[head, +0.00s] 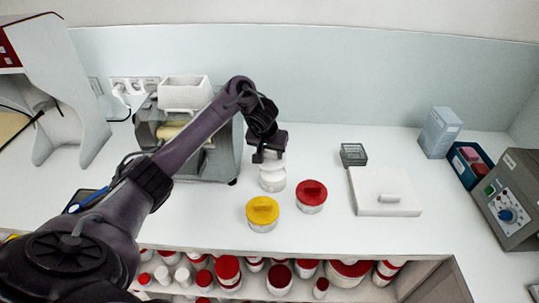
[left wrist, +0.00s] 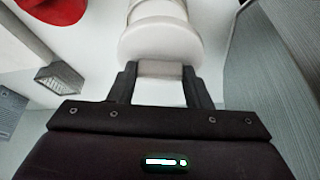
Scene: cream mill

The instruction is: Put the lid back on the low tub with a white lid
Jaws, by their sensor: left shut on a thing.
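The low white tub (head: 272,184) stands on the worktop left of the red-lidded tub. My left gripper (head: 268,157) is right above it, pointing down. In the left wrist view my left gripper (left wrist: 160,82) has its two fingers shut on the pale knob of the white lid (left wrist: 160,42). The lid's disc is just beyond the fingertips, and a white round shape lies past it. The lid is over the tub; I cannot tell whether it touches the rim. My right gripper is not in view.
A yellow-lidded tub (head: 262,213) and a red-lidded tub (head: 311,196) stand close by. A grey machine (head: 222,150) is behind my left arm. A white slab with a handle (head: 385,192) and a small grey basket (head: 353,154) are to the right. Red-lidded tubs fill the shelf below.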

